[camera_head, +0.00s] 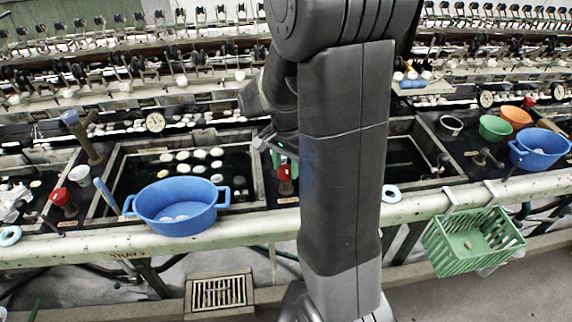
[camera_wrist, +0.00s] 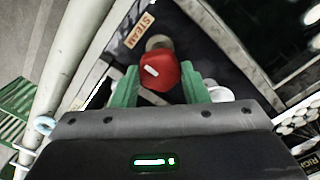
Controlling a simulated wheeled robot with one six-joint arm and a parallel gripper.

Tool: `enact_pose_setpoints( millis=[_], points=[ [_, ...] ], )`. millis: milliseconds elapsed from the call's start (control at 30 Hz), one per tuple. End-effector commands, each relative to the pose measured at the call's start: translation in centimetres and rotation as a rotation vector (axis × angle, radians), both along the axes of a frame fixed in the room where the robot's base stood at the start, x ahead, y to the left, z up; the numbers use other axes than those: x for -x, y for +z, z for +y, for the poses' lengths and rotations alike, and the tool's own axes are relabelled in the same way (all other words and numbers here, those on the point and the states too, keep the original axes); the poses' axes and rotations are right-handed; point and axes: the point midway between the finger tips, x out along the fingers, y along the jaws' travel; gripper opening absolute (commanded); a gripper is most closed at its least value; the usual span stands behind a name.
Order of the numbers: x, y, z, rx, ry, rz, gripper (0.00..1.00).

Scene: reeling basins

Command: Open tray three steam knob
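A red steam knob (camera_wrist: 161,71) with a white mark on top sits beside a STEAM label (camera_wrist: 138,30) in the wrist view. It also shows in the head view (camera_head: 286,172), just left of my arm. My gripper (camera_wrist: 160,80) has its two green fingers on either side of this knob, with the fingertips at its edges. Whether they press on it or leave a slight gap I cannot tell. In the head view my gripper (camera_head: 270,145) is partly hidden by my arm. Another red knob (camera_head: 61,196) stands at the left.
A blue tub (camera_head: 176,207) stands on the front edge of a basin with pale cocoons (camera_head: 185,160). A green basket (camera_head: 474,243) hangs from the pale front rail (camera_head: 235,223) at the right. Blue, green and orange bowls stand at the far right. My arm hides the middle.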

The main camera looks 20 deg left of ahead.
Motion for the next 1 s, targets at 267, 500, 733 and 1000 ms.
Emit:
enact_pose_setpoints(
  millis=[267, 500, 733, 1000],
  points=[
    [-0.01, 0.03, 0.0, 0.0, 0.01, 0.0, 0.18],
    [-0.01, 0.05, 0.0, 0.0, 0.094, 0.0, 0.18],
    [-0.02, 0.06, -0.01, 0.0, 0.271, 0.0, 0.18],
    [-0.03, 0.08, -0.02, 0.0, 0.527, 0.0, 0.18]
  ],
)
